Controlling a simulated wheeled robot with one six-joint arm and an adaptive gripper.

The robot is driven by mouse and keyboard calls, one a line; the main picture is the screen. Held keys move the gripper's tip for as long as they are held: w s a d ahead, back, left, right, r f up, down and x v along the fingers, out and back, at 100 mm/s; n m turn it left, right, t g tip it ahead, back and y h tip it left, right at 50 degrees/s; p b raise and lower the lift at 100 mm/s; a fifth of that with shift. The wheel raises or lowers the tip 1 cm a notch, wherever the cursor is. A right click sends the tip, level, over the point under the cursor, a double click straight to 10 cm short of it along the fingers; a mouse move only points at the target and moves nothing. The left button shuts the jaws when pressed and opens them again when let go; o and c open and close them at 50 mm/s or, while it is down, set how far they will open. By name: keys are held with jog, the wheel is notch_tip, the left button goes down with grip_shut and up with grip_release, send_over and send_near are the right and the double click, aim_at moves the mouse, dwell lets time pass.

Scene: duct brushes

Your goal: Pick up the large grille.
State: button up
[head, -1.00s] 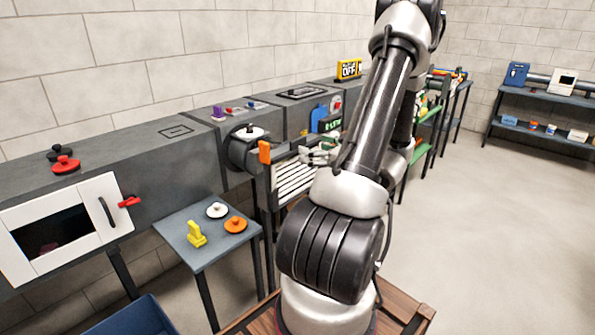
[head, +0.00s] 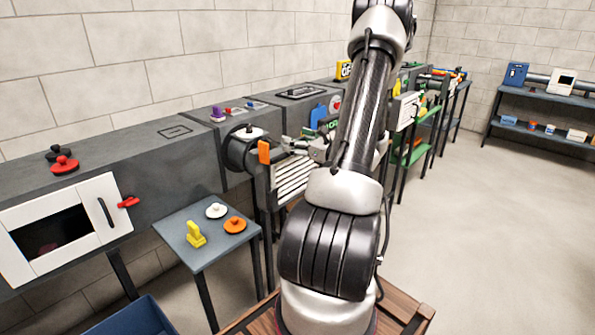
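The large grille (head: 294,178), a white slatted panel in a dark frame, stands tilted in front of the grey duct, left of my arm. An orange block (head: 264,152) is at its upper left corner. My gripper (head: 290,144) shows small and silvery at the grille's upper edge, partly behind my arm. I cannot tell whether it touches the grille or whether its fingers are open or shut. My arm hides the area to the right of the grille.
A small grey table (head: 200,245) at left holds a yellow piece (head: 195,235), a white knob (head: 216,210) and an orange knob (head: 235,225). A white-framed door (head: 85,255) fronts the duct. A blue bin (head: 130,318) is at bottom left. The floor at right is clear.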

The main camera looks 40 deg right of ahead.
jog(key=c, duration=0.8)
jog(key=shift+o, duration=0.2)
jog(key=shift+r, duration=0.15)
notch_tip(320, 180, up, 38)
dwell(0.6)
jog(key=shift+s, duration=0.1)
